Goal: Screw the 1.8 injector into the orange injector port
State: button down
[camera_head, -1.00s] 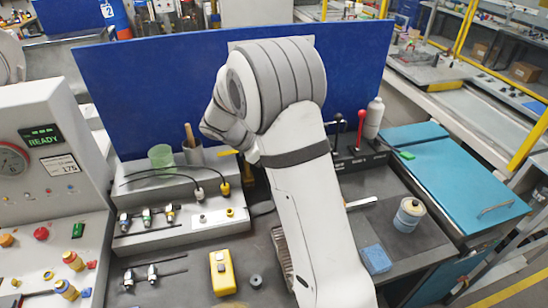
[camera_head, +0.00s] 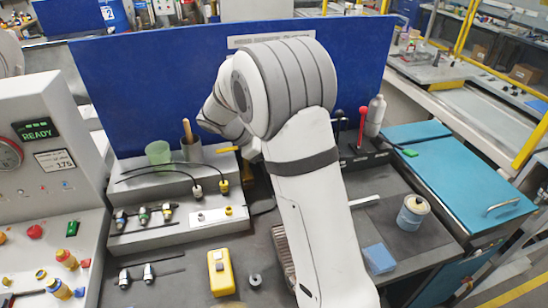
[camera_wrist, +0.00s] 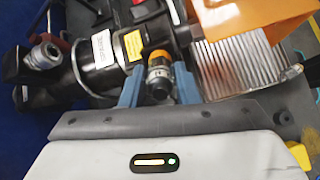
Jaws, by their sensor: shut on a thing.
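My gripper (camera_wrist: 158,92) has its two blue-grey fingers shut on a small silver and dark cylindrical fitting (camera_wrist: 159,78), probably the injector, in the wrist view. An orange ring (camera_wrist: 158,55) shows at the fitting's far end, beside a dark machine body with a yellow label. I cannot tell whether the ring is the orange port or part of the fitting, or how far the two are joined. No 1.8 marking is readable. In the head view my arm hides the gripper and the held fitting.
Several other injectors (camera_head: 144,215) lie on the grey stepped rack and the bench. A yellow box (camera_head: 221,272), a white-lidded jar (camera_head: 412,213) and a blue block (camera_head: 378,258) stand nearby. A blue panel (camera_head: 130,90) is behind. An orange housing (camera_wrist: 245,20) is close to the gripper's right.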

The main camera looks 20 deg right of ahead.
jog(key=shift+f+m+b, duration=0.15)
jog(key=shift+m+b, duration=2.65)
jog(key=shift+b, duration=0.2)
jog(key=m+b, duration=0.2)
jog(key=b, duration=0.1)
jog(key=shift+m, duration=0.7)
jog(key=shift+b, duration=0.4)
